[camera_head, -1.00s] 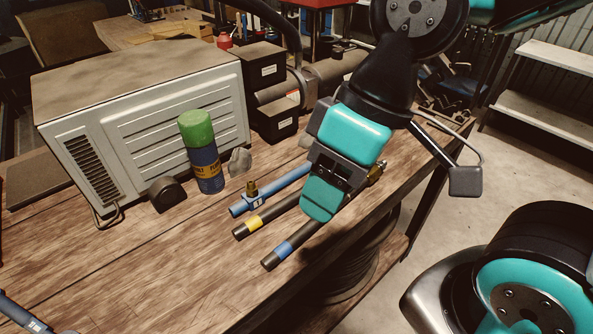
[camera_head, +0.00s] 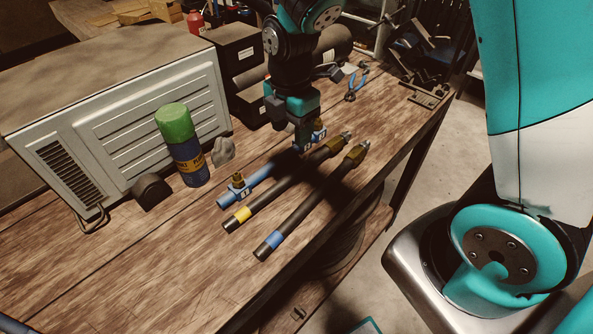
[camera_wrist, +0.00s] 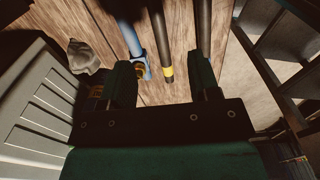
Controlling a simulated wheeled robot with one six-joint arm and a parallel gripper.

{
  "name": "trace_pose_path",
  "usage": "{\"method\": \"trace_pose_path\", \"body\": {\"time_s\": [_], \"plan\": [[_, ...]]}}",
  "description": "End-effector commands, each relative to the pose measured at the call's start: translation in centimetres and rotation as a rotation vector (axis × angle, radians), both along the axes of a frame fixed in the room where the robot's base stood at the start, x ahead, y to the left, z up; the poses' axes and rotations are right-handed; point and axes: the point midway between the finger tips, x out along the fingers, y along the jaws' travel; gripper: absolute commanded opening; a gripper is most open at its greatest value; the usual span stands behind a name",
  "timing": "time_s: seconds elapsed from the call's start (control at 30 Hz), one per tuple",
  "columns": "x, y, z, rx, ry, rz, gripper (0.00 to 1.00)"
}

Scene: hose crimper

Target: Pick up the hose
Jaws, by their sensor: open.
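Two dark hoses with brass end fittings lie side by side on the wooden bench. One hose has a yellow band (camera_head: 283,184); the other hose has a blue band (camera_head: 308,207) and lies nearer the bench's front edge. My gripper (camera_head: 303,138) points down, open and empty, near the far end of a blue pipe (camera_head: 262,176). In the wrist view, the yellow-banded hose (camera_wrist: 163,50) shows between the fingers of my gripper (camera_wrist: 163,68). The blue pipe (camera_wrist: 131,40) shows by the left finger. The other hose (camera_wrist: 204,25) is partly hidden by the right finger.
A green-capped spray can (camera_head: 182,145) and a white ribbed metal case (camera_head: 140,115) stand to the left. Dark boxes (camera_head: 240,70) stand behind. Blue-handled pliers (camera_head: 355,84) lie at the back right. The bench's front left (camera_head: 150,265) is clear.

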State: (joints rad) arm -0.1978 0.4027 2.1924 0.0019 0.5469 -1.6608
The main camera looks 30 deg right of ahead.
Motion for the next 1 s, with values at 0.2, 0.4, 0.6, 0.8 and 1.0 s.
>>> {"method": "trace_pose_path", "body": {"time_s": [0.2, 0.4, 0.6, 0.8, 1.0], "plan": [[-0.2, 0.0, -5.0, 0.0, 0.008, -0.003, 0.56], [0.0, 0.0, -8.3, 0.001, 0.003, -0.003, 0.56], [0.0, 0.1, -9.5, 0.002, 0.002, -0.003, 0.56], [0.2, 0.7, -11.3, 0.001, 0.005, -0.002, 0.56], [0.4, 1.0, -13.8, 0.001, 0.003, -0.004, 0.56]]}}
